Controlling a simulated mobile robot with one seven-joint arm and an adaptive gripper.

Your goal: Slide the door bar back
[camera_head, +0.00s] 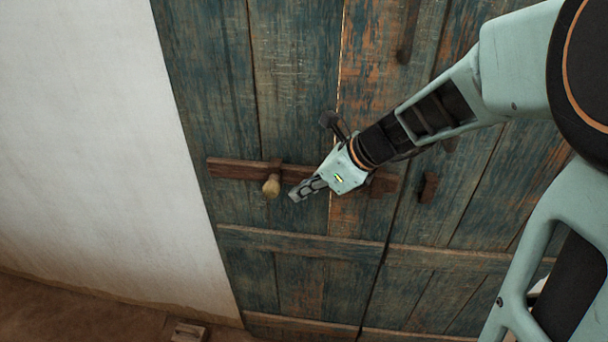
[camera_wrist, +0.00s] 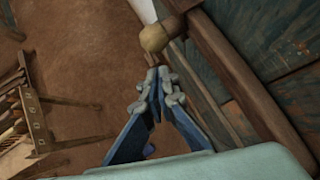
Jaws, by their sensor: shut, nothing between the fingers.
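The door bar (camera_head: 236,169) is a brown wooden beam lying across the weathered blue-green door (camera_head: 290,60). A pale rounded knob (camera_head: 271,186) sticks out from it. My gripper (camera_head: 295,196) is shut and empty, just right of the knob in the head view, and hides part of the bar. In the wrist view the shut fingertips (camera_wrist: 158,72) point at the knob (camera_wrist: 153,38), with the bar (camera_wrist: 215,55) on the right. The fingertips look close to the knob, but I cannot tell whether they touch it. The bar's right part is partly behind my gripper.
A wooden bracket (camera_head: 428,187) sits on the door right of the bar. A horizontal batten (camera_head: 300,243) crosses the door below. A white wall (camera_head: 90,130) stands at the left. A wooden frame (camera_wrist: 36,118) shows at the left in the wrist view, above brown floor (camera_wrist: 85,50).

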